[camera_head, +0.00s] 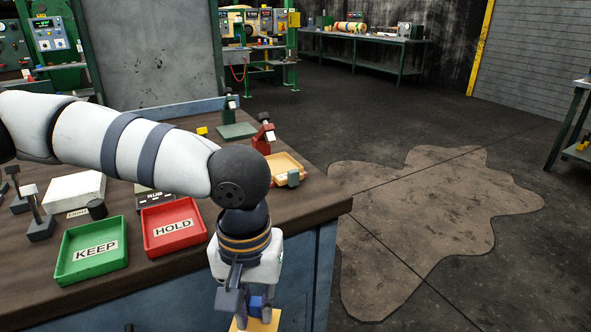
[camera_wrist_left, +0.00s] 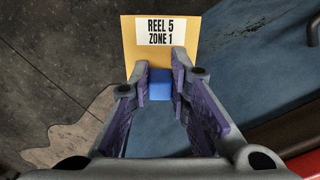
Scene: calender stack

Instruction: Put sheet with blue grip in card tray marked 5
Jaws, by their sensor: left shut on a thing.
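My left gripper (camera_head: 256,300) is shut on the blue grip (camera_wrist_left: 160,88) of a yellow-orange sheet (camera_wrist_left: 135,50). The sheet carries a white label reading "REEL 5 ZONE 1" in the left wrist view. In the head view the blue grip (camera_head: 257,304) shows between the fingers, and the sheet's top part (camera_head: 262,325) shows at the bottom edge. The gripper hangs in front of the workbench's front side. No tray marked 5 can be made out. My right gripper is not in view.
The workbench (camera_head: 320,204) holds a green KEEP tray (camera_head: 70,274), a red HOLD tray (camera_head: 150,250), a small orange tray (camera_head: 290,162), a white block (camera_head: 75,190) and small stands. My left arm covers part of the bench. Open floor lies to the right.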

